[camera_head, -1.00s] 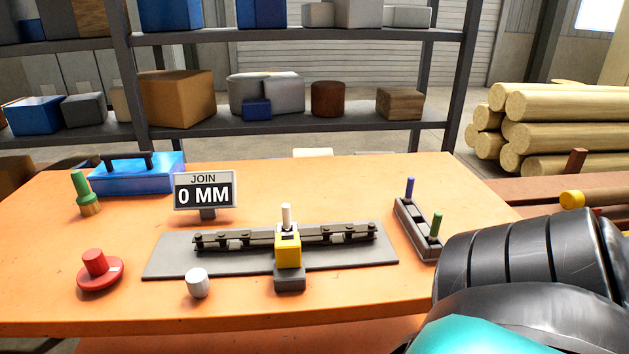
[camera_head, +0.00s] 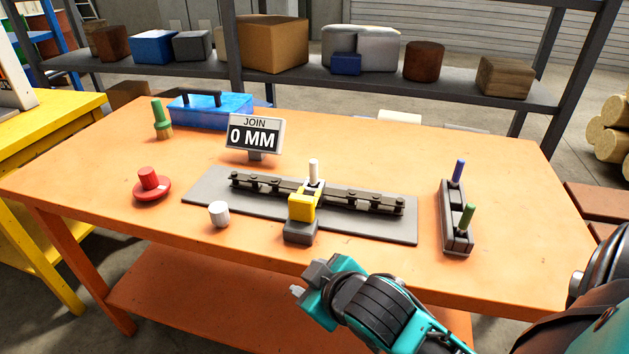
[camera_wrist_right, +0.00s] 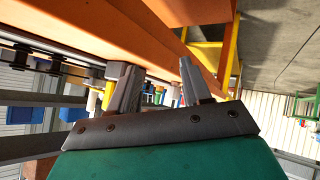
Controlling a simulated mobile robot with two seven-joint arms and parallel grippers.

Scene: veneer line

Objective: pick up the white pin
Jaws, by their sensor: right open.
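The white pin (camera_head: 314,172) stands upright at the yellow block (camera_head: 302,203), which sits over the dark chain (camera_head: 370,200) on a grey plate (camera_head: 398,229). My right gripper (camera_head: 297,290) is at the front edge of the orange table, in front of and below the yellow block, apart from the pin. In the right wrist view its two fingers (camera_wrist_right: 160,85) are spread with nothing between them. My left gripper is in neither view.
A white cylinder (camera_head: 219,214) and a red knob (camera_head: 151,184) stand left on the orange table (camera_head: 390,142). A grey rack (camera_head: 457,216) holds blue and green pins at right. A sign (camera_head: 254,137) reads JOIN 0 MM. A blue toolbox (camera_head: 212,110) is behind.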

